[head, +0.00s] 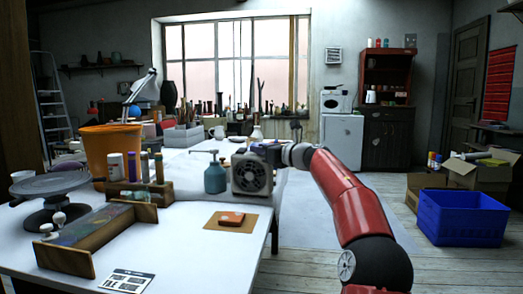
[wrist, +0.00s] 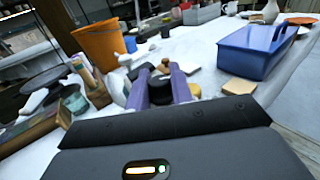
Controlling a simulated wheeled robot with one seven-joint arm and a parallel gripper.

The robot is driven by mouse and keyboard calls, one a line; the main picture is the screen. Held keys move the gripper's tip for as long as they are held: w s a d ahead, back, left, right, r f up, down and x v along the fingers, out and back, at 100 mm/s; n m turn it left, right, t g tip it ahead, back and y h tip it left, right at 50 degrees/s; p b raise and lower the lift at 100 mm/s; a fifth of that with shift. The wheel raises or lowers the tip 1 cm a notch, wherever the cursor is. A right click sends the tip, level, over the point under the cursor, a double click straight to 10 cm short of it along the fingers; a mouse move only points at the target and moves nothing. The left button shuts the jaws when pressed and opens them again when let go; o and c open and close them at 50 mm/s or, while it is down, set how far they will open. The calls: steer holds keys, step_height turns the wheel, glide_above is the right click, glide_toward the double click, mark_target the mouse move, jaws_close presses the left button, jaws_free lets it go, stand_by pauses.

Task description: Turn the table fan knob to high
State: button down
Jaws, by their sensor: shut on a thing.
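The table fan (head: 252,178), a small boxy grey fan with a round grille, stands upright near the right edge of the white table. My gripper (head: 264,153) reaches in from the right at its top rear, and its jaws are mostly hidden in the head view. In the wrist view my gripper's two purple fingers (wrist: 161,84) are closed around a small dark piece, seemingly the fan knob (wrist: 160,93). The knob's markings and setting cannot be read. The fan's grille is not visible in the wrist view.
A teal spray bottle (head: 214,178) stands close left of the fan. An orange bucket (head: 110,148) and a turntable (head: 57,186) are farther left. A blue toolbox (wrist: 256,50) lies beyond my fingers in the wrist view. A blue crate (head: 461,218) sits on the floor at right.

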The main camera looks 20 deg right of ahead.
steer(key=shift+a+f+m+h+b, duration=0.2)
steer(key=shift+m+h+b, duration=0.15)
steer(key=shift+b, duration=0.2)
steer(key=shift+m+t+h+b, duration=0.3)
steer(key=shift+m+h+b, duration=0.1)
steer(key=shift+h, duration=0.25)
steer(key=shift+r+m+h, duration=0.1)
steer(key=shift+m+h, duration=0.45)
steer(key=shift+h, duration=0.35)
steer(key=shift+d+t+h, duration=0.15)
steer(key=shift+t+h, duration=0.15)
steer(key=shift+h, duration=0.1)
steer(key=c, duration=1.3)
jaws_free()
